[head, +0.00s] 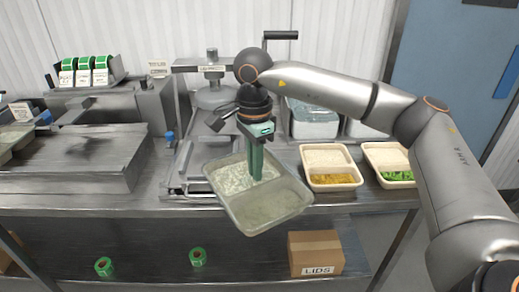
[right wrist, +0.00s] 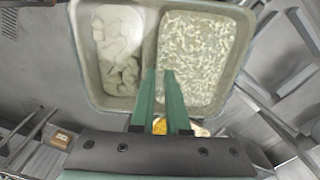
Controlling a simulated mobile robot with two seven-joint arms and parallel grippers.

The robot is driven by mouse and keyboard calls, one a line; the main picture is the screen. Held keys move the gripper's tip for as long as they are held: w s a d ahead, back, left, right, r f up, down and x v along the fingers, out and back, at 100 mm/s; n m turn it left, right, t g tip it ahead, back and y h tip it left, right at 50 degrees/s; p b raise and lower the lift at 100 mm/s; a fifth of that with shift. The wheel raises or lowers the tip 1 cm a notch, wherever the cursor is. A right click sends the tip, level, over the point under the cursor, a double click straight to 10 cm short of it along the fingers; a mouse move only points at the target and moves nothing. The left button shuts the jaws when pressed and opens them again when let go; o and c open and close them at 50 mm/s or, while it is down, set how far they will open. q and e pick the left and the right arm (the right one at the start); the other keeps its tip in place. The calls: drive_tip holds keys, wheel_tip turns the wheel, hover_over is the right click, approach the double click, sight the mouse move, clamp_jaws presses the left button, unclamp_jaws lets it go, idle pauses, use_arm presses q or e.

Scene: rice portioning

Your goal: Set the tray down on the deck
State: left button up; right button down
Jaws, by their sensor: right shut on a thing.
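My right gripper (head: 255,160), with its green fingers pointing down, is shut on the tray (head: 292,216). The tray has two compartments, one with white rice and the other with something pale that I cannot make out. In the right wrist view the fingers (right wrist: 162,78) reach the tray's middle divider; the tray (right wrist: 84,60) fills the upper middle. In the head view the tray looks tilted and covers part of the bench's front edge. A steel deck (head: 178,176) of the machine lies at its left; any gap below the tray is unclear.
Two filled trays (head: 309,152) (head: 372,150) stand on the bench at the right. A steel press (head: 212,90) stands behind. A steel unit (head: 85,165) is at the left. A box marked LIDS (head: 316,243) and green rolls (head: 197,257) lie on the lower shelf.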

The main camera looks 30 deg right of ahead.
sight(248, 195)
drive_tip(key=s+a+f+n, duration=0.1)
drive_tip(key=f+n, duration=0.1)
drive_tip(key=n, duration=0.1)
drive_tip(key=s+a+f+n, duration=0.1)
drive_tip(key=f+n, duration=0.1)
drive_tip(key=n, duration=0.1)
drive_tip(key=s+a+f+n+b, duration=0.1)
drive_tip(key=f+n, duration=0.1)
drive_tip(key=shift+a+f+n, duration=0.4)
drive_tip(key=s+a+f+n+b, duration=0.1)
drive_tip(key=s+a+f+n, duration=0.2)
drive_tip(key=n, duration=0.6)
wheel_tip(248, 195, down, 2)
drive_tip(key=s, duration=0.2)
drive_tip(key=shift+s+a+f+n, duration=0.15)
drive_tip(key=shift+s+a+n, duration=0.25)
drive_tip(key=shift+w+a, duration=0.1)
drive_tip(key=shift+w, duration=0.05)
